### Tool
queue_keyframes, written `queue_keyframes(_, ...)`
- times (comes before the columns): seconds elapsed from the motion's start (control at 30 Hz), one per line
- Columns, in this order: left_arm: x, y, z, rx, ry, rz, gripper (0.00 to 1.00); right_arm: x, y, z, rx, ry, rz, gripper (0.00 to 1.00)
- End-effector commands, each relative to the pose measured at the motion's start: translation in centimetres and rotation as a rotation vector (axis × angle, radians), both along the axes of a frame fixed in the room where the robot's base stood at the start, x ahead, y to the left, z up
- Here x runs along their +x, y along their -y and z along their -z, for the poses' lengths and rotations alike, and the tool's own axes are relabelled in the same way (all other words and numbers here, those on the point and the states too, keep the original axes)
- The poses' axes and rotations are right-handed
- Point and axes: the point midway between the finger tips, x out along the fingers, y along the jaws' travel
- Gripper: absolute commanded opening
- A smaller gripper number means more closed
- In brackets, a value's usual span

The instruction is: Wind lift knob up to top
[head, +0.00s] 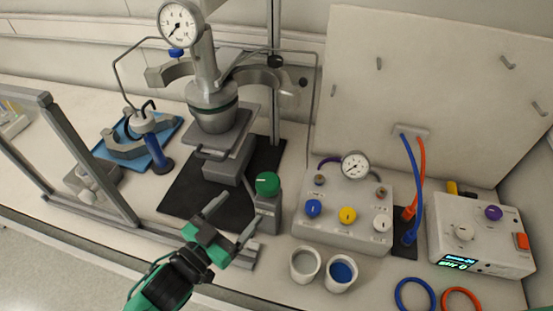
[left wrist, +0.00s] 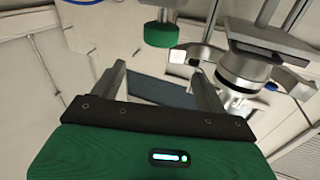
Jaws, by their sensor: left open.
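The lift knob is a round green knob (head: 267,184) on top of a grey post beside the reactor stand, in the middle of the head view. It also shows in the left wrist view (left wrist: 161,34), beyond the fingertips. My left gripper (head: 234,216) is open and empty. It is in front of the knob and a little to its left, apart from it. Its two fingers show spread in the left wrist view (left wrist: 157,75). The reactor vessel (head: 213,112) stands on a grey lift platform (head: 225,139) to the left behind the knob. My right gripper is not in view.
A black mat (head: 180,190) lies under the lift. A control box (head: 345,210) with coloured knobs and a gauge stands to the right. Two cups (head: 305,265) stand in front of it. A grey frame rail (head: 92,155) is at the left.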

Motion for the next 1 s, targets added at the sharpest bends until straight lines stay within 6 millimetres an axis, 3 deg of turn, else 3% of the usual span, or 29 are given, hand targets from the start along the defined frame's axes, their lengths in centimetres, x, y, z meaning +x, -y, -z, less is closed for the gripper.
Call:
queue_keyframes(0.13,-0.7,-0.2,0.3,-0.033,-0.083,-0.012,0.76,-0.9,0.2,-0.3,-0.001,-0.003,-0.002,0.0)
queue_keyframes(0.27,0.0,0.3,0.3,-0.037,-0.088,-0.014,0.76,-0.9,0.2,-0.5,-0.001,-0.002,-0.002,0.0)
queue_keyframes(1.0,9.4,7.6,0.3,-0.034,-0.084,-0.012,0.76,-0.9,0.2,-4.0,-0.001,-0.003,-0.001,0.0)
